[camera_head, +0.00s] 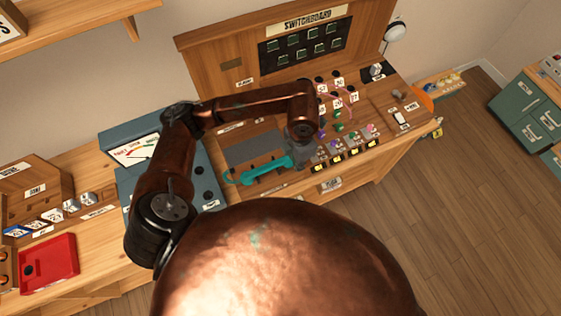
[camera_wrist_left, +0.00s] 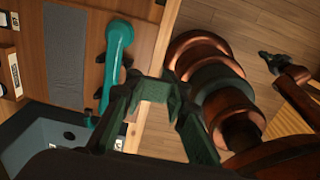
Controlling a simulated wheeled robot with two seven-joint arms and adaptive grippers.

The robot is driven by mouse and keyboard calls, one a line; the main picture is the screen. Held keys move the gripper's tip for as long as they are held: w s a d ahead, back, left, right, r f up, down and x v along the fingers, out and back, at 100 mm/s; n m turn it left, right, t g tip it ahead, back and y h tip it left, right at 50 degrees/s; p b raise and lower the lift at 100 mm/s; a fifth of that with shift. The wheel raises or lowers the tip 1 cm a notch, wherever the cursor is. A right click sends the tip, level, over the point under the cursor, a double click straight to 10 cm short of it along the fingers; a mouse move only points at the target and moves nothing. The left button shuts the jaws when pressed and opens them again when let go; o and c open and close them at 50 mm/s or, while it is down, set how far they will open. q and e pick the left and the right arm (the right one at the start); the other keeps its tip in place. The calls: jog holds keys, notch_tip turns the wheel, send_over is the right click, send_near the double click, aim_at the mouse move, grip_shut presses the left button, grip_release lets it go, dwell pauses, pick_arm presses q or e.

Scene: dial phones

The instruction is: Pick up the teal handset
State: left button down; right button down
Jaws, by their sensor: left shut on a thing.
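The teal handset (camera_head: 262,172) lies along the front of the switchboard desk, beside a dark grey pad. My left gripper (camera_head: 297,160) is at its right end and is shut on it. In the left wrist view the handset (camera_wrist_left: 117,50) runs down beside the green gripper fingers (camera_wrist_left: 152,90), and one finger covers part of it. The exact contact is hidden, and I cannot tell if the handset is raised. My right gripper (camera_wrist_left: 274,62) shows small and dark in the left wrist view, over the floor; its jaws are too small to read.
The switchboard (camera_head: 305,45) stands behind the desk. Several plugs and switches (camera_head: 340,150) are right of the gripper. A blue-grey meter box (camera_head: 133,152) stands left, under my arm. A red tray (camera_head: 50,264) is at far left. The floor (camera_head: 460,210) at right is clear.

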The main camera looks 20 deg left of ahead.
pick_arm(q)
jog(key=shift+d+r, duration=0.3)
jog(key=shift+d, duration=0.35)
jog(key=shift+d+r, duration=0.3)
jog(key=shift+d, duration=0.35)
jog(key=c, duration=0.6)
grip_release()
